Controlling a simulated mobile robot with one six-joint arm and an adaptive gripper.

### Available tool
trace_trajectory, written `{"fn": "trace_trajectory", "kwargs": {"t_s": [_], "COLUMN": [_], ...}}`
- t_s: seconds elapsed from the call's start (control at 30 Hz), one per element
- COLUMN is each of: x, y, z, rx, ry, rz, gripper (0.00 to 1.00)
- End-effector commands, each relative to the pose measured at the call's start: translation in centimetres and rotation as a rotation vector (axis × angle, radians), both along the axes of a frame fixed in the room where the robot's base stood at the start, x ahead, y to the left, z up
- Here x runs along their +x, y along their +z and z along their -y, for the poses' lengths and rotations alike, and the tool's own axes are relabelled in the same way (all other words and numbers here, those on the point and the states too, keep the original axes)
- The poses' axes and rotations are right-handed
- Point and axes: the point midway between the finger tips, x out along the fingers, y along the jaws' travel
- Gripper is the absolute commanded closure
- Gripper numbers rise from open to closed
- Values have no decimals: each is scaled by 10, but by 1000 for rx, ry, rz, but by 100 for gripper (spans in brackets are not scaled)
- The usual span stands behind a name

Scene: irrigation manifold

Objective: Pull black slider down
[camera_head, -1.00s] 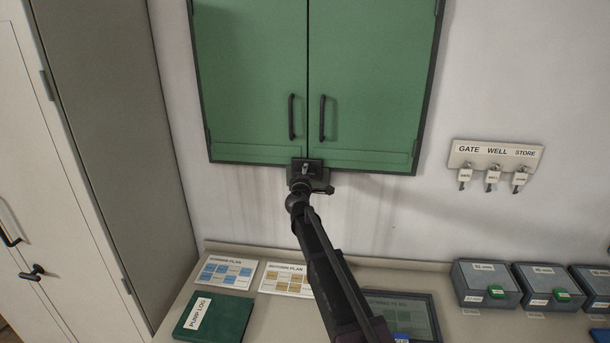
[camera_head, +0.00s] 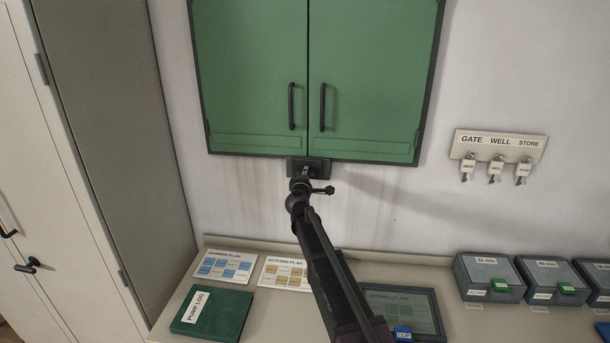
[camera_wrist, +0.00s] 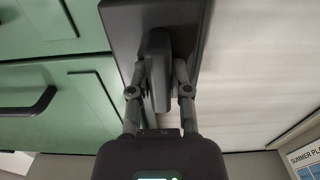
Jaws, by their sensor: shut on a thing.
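A black slider handle (camera_wrist: 158,75) stands out from a dark rectangular plate (camera_wrist: 120,28) in the wrist view. In the head view this dark plate (camera_head: 320,167) sits against the wall, right under the bottom edge of the green cabinet (camera_head: 370,100). My gripper (camera_wrist: 161,72) has one finger on each side of the handle and is shut on it. In the head view my gripper (camera_head: 303,178) is small and dark in front of the plate, so the finger contact is hard to see there.
Black door handles (camera_head: 322,107) hang just above. A counter below holds a pump log (camera_head: 225,312), plan cards (camera_head: 286,273), a dark framed panel (camera_head: 425,310) and grey boxes (camera_head: 489,278). Keys hang under a sign (camera_head: 498,145) at right. The wall around the slider is clear.

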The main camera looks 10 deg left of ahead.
Motion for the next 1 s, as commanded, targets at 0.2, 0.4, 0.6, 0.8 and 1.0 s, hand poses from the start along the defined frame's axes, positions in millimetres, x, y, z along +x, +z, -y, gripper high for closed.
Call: {"fn": "trace_trajectory", "kwargs": {"t_s": [0.2, 0.4, 0.6, 0.8, 1.0], "x": [0, -1, -2, -1, -1], "y": [-13, -12, -13, -12, -12], "z": [0, 1, 1, 0, 0], "rx": [1, 3, 4, 2, 1], "ry": [-1, -1, -2, -1, 0], "rz": [0, -1, -2, -1, 0], "gripper": [100, 100, 48, 40, 40]}}
